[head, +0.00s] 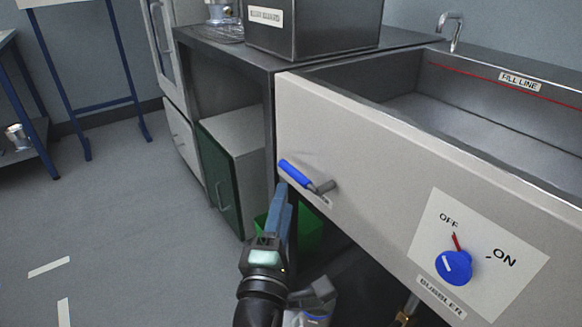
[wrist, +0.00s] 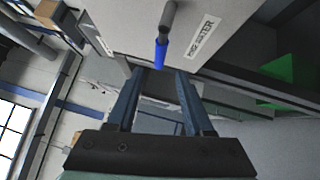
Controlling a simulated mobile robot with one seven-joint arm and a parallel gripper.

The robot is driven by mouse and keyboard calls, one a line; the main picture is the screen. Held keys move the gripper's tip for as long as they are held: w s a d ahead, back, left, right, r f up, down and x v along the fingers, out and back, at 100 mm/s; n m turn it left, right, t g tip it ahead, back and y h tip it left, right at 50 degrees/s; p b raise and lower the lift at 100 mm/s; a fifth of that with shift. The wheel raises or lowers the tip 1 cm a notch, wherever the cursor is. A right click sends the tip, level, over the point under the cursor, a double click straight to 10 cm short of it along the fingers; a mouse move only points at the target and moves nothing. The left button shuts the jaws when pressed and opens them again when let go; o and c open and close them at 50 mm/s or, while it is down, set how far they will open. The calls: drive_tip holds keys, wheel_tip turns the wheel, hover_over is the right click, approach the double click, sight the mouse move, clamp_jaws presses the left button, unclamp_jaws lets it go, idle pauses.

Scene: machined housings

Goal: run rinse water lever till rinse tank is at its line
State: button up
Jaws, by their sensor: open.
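The rinse water lever (head: 296,172) has a blue handle on a grey stem, on the pale front panel. In the wrist view the blue handle (wrist: 161,54) points toward my gripper, beside a label (wrist: 203,36) reading RINSE WATER. My gripper (head: 282,190) is just below the handle in the head view. In the wrist view my gripper (wrist: 160,72) is open and empty, with the handle's end at the gap between its fingertips; contact cannot be told. The rinse tank (head: 420,103) is a grey basin with a red line (head: 480,80) labelled FILL LINE. Its water level is unclear.
A tap (head: 455,30) stands behind the tank. A bubbler dial (head: 454,266) with a blue knob sits right of the lever, by OFF and ON marks. A dark box (head: 312,30) stands on the counter. A green bin (head: 308,228) is below. Floor at left is clear.

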sight(291, 167)
drive_tip(key=w, duration=0.3)
drive_tip(key=w+d+r+b, duration=0.1)
drive_tip(key=w, duration=0.2)
drive_tip(key=w+b, duration=0.1)
drive_tip(key=w, duration=0.2)
drive_tip(key=shift+d+r, duration=0.15)
clamp_jaws()
idle(1.2)
